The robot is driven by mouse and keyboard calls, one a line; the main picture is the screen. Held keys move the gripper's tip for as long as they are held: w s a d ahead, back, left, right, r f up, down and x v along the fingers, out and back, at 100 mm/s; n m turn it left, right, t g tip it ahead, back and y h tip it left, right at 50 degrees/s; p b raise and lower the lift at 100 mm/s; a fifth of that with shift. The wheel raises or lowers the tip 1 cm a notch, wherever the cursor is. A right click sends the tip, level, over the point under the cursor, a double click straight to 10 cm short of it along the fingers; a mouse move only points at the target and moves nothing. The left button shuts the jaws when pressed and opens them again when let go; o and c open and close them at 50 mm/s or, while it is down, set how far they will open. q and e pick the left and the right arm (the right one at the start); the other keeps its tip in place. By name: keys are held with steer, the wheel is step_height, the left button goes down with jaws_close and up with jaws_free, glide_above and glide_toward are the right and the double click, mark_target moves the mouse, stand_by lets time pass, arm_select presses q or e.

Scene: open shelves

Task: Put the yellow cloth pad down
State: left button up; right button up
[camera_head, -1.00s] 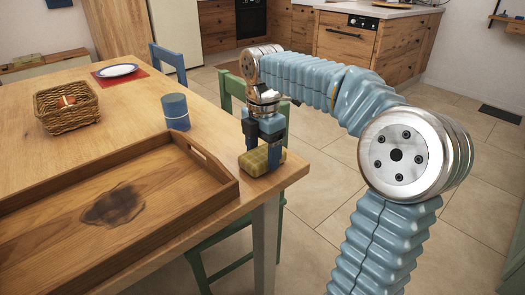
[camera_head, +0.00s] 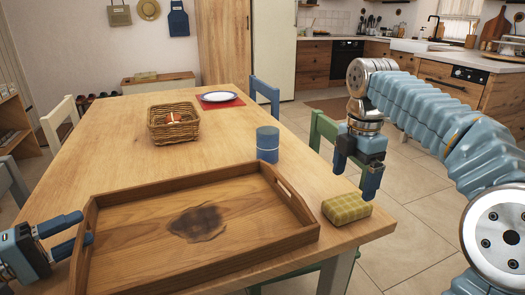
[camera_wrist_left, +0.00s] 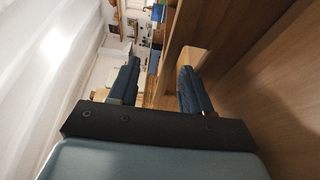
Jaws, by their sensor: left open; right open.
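The yellow cloth pad (camera_head: 346,208), checked and thick, lies flat on the table's near right corner, to the right of the tray. My right gripper (camera_head: 356,176) is open and empty, pointing down above and slightly behind the pad, apart from it. My left gripper (camera_head: 82,229) is open and empty at the lower left, beside the tray's left end. In the left wrist view its two fingers (camera_wrist_left: 158,88) stand apart with nothing held between them.
A wooden tray (camera_head: 262,240) with a dark stain (camera_head: 198,222) fills the table's front. A blue cup (camera_head: 267,145), a wicker basket (camera_head: 173,123) and a plate (camera_head: 218,96) on a red mat stand farther back. Chairs surround the table (camera_head: 120,150). The table's right edge is close to the pad.

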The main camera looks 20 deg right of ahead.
mark_target(349, 203)
step_height(349, 203, up, 5)
steer(key=shift+r, duration=0.1)
steer(key=shift+o, duration=0.2)
steer(key=shift+s+r, duration=0.2)
steer(key=shift+r, duration=0.05)
step_height(349, 203, down, 12)
steer(key=shift+w, duration=0.1)
steer(key=c, duration=1.2)
steer(key=shift+o, duration=0.2)
step_height(349, 203, up, 10)
